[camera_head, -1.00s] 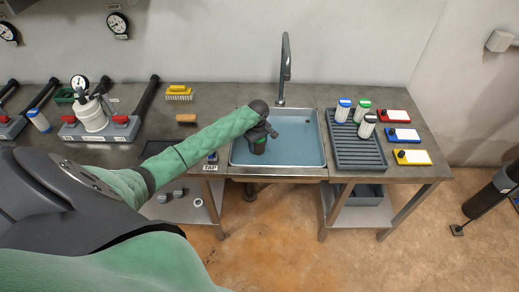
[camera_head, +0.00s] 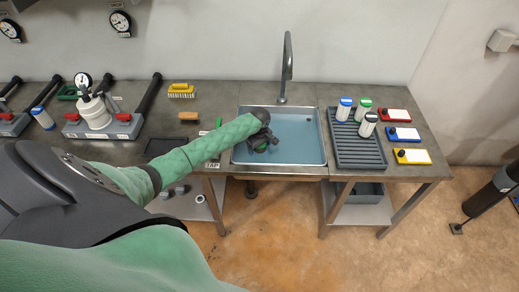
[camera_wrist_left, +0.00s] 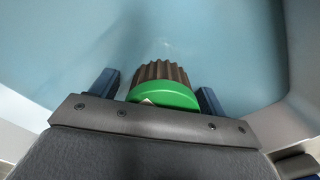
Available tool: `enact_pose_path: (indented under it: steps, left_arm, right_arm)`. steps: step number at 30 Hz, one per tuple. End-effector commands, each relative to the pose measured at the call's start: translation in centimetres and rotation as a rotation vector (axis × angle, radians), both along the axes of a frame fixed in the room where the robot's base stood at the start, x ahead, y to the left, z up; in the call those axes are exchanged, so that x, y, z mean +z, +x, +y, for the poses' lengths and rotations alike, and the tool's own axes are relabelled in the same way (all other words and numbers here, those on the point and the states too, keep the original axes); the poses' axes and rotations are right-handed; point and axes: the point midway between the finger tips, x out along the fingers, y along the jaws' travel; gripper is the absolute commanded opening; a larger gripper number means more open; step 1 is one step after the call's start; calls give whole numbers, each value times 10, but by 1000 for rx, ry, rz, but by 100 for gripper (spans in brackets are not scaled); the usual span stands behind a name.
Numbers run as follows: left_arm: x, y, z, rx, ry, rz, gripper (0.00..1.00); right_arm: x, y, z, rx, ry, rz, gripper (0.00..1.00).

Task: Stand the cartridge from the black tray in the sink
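The cartridge, with a green cap (camera_wrist_left: 165,95) and a brown pleated body (camera_wrist_left: 160,71), is between the fingers of my left gripper (camera_wrist_left: 157,88) in the left wrist view. The fingers stand apart at its sides, with a narrow gap at the left one. My left gripper (camera_head: 263,145) is low inside the left part of the sink (camera_head: 300,150) in the head view. It hides most of the cartridge, so I cannot tell whether it stands upright or touches the bottom. The black tray (camera_head: 160,147), left of the sink, looks empty. My right gripper is out of view.
A faucet (camera_head: 286,65) rises behind the sink. A yellow brush (camera_head: 180,91) lies at the back left.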

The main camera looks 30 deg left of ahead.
Motion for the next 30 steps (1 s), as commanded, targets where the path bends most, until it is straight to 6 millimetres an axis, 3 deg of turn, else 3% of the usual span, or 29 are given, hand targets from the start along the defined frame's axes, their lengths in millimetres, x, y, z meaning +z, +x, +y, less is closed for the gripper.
enact_pose_path:
  steps: [11,14,18,25,30]
  left_arm:
    - [10,1,0,-1,-1,-3,74]
    - [24,1,0,-1,0,-4,74]
    - [50,1,0,-1,0,-4,74]
    - [93,1,0,-1,0,-2,74]
    - [114,1,0,0,0,-2,74]
  right_arm:
    - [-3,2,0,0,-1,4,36]
    - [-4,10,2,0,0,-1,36]
    - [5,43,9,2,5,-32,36]
    - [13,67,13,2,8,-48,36]
    - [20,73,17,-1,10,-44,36]
